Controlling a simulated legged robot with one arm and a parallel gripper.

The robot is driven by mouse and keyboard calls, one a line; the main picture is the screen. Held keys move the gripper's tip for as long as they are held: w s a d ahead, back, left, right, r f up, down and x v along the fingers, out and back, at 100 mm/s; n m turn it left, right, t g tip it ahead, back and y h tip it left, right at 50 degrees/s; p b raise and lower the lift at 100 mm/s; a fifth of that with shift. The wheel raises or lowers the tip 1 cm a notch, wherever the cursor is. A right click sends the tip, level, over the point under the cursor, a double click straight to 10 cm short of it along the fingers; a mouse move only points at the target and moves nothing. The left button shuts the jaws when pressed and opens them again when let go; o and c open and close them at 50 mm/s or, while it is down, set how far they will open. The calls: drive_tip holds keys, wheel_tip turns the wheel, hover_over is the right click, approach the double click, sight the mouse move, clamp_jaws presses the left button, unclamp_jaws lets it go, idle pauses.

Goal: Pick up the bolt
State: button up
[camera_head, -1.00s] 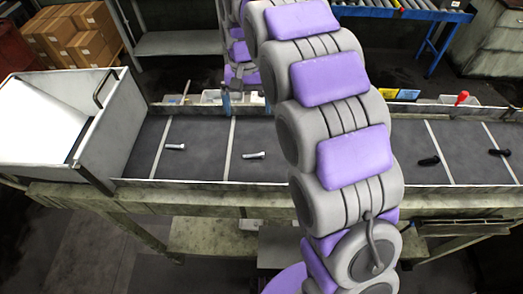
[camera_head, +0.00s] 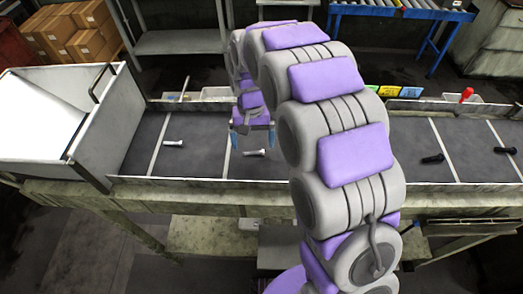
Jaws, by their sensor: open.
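A silver bolt (camera_head: 254,153) lies on the dark belt, just right of a pale cross strip. A second silver bolt (camera_head: 174,143) lies further left. Two black bolts lie at the right, one here (camera_head: 432,159) and one near the right edge (camera_head: 505,150). My gripper (camera_head: 252,139) points down with its two blue-tipped fingers apart, empty. It appears just above and behind the middle silver bolt, with one finger to each side of it in the picture. The exact height gap is hard to tell.
The dark belt (camera_head: 200,165) has low side walls and pale cross strips. A grey bin (camera_head: 125,125) stands at its left end. Cardboard boxes (camera_head: 75,38) are behind left.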

sight(254, 152)
drive_tip(key=f, duration=0.3)
drive_tip(key=shift+s+d, duration=0.1)
drive_tip(key=shift+s, duration=0.15)
drive_tip(key=c, duration=1.2)
drive_tip(key=shift+r, duration=0.15)
